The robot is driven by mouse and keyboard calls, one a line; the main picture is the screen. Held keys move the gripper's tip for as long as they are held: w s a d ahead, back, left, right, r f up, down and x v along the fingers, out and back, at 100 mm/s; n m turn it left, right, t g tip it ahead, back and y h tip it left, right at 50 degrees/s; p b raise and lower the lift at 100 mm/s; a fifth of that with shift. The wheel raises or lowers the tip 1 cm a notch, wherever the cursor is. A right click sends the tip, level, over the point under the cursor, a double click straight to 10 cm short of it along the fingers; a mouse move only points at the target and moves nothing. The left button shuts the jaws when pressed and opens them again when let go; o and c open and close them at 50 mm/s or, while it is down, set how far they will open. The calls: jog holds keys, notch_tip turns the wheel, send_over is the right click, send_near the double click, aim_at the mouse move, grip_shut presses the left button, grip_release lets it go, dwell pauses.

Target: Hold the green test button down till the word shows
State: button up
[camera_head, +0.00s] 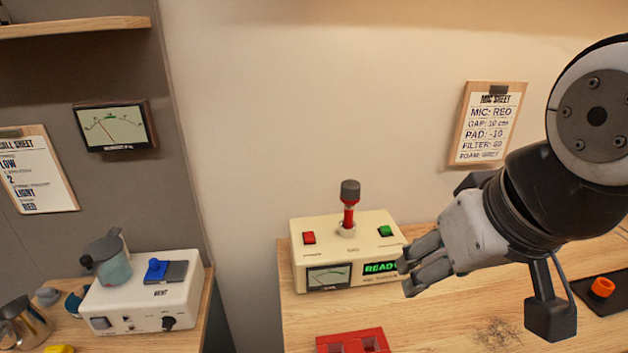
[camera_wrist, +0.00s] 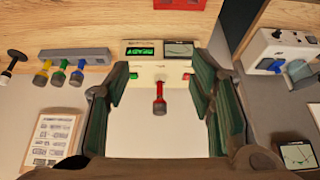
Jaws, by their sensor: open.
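The green test button (camera_head: 385,231) is on the top right of a cream box (camera_head: 318,230) on the wooden bench. The box's display (camera_head: 380,267) is lit green and reads "READ", its right end hidden by my gripper. The button also shows in the wrist view (camera_wrist: 133,75), beside the left finger. My gripper (camera_head: 408,277) is open, with its fingertips by the box's front right corner in the head view. I see nothing between the fingers in the head view, and cannot tell whether they touch the box.
A red microphone (camera_head: 349,205) stands upright on the box, with a red button (camera_head: 309,238) at its left. A red tray (camera_head: 352,341) lies in front. A white unit (camera_head: 143,300) with a jug (camera_head: 108,258) stands on the left bench. A sheet (camera_head: 487,122) hangs behind.

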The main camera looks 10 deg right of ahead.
grip_shut()
dwell(1.3)
